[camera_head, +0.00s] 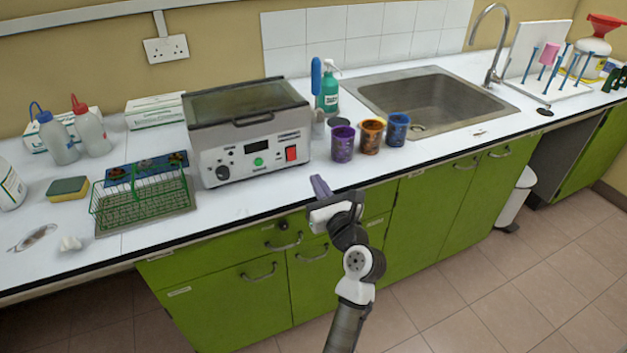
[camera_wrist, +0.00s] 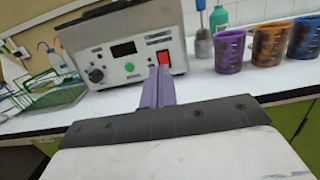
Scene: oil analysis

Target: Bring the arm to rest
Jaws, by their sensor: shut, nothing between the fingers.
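My gripper (camera_head: 320,187) is shut and empty, held in the air in front of the counter edge. Its purple-grey fingers are together, and they also show in the middle of the wrist view (camera_wrist: 158,86). In the head view my arm rises from the bottom middle, bent, in front of the green cabinets. In the wrist view the fingertips point toward the front of the grey machine (camera_wrist: 125,50). The gripper appears to touch nothing.
The counter (camera_head: 360,178) holds the machine (camera_head: 252,130), purple (camera_head: 343,143), orange (camera_head: 371,136) and blue (camera_head: 396,129) cups, a green wire rack (camera_head: 142,200), a sponge (camera_head: 68,189) and bottles. A sink (camera_head: 430,100) lies behind right. Floor (camera_head: 520,270) at right is clear.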

